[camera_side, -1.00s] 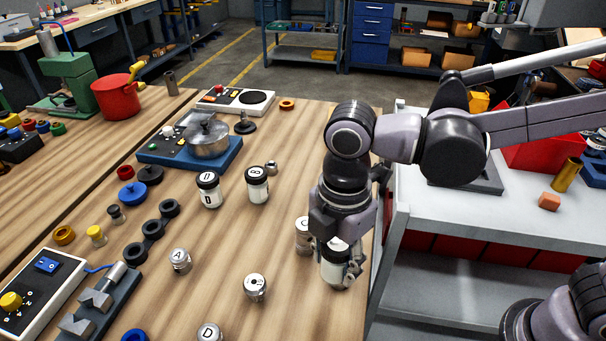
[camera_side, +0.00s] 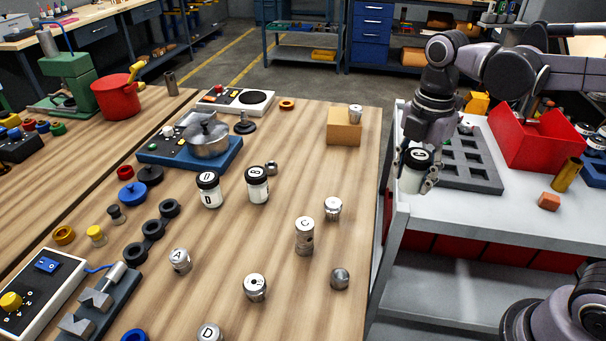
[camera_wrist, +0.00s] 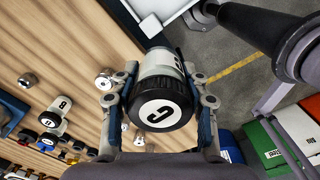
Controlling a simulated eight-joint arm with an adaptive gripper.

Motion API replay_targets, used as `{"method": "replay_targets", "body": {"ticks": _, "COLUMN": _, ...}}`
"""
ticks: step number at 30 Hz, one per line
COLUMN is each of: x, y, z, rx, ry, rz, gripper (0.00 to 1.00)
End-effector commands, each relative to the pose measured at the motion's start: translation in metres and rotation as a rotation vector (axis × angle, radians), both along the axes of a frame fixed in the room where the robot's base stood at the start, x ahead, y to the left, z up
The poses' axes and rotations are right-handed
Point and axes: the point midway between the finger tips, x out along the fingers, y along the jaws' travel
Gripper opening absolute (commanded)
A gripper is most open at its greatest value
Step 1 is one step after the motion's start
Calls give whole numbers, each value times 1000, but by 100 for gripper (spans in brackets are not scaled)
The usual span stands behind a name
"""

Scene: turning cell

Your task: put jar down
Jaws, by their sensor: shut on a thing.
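My gripper (camera_side: 416,178) is shut on a white jar (camera_side: 411,182) with a black lid. In the wrist view the gripper (camera_wrist: 160,100) has a finger on either side of the jar (camera_wrist: 152,66), and its lid reads C. In the side view the jar is upright over the left part of the grey cart top (camera_side: 440,212). I cannot tell whether its base touches the cart. Two similar jars, one marked D (camera_side: 209,190) and one marked B (camera_side: 257,185), stand on the wooden table (camera_side: 220,255).
A dark grey tray with square pockets (camera_side: 465,165) lies on the cart right of the jar, with a red bin (camera_side: 535,150) beyond. An orange block (camera_side: 549,201) and a brass cylinder (camera_side: 567,175) stand further right. A gap separates table and cart. The cart's front is clear.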

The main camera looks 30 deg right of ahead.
Motion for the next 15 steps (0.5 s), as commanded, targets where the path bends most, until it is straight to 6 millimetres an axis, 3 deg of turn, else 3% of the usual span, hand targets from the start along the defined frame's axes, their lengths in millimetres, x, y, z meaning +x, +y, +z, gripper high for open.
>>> {"method": "replay_targets", "body": {"ticks": 3, "x": -5, "y": -41, "z": 2, "rx": 0, "ry": 1, "rz": -30, "gripper": 11}}
{"method": "replay_targets", "body": {"ticks": 15, "x": -49, "y": -156, "z": 8, "rx": 1, "ry": 2, "rz": -93, "gripper": 11}}
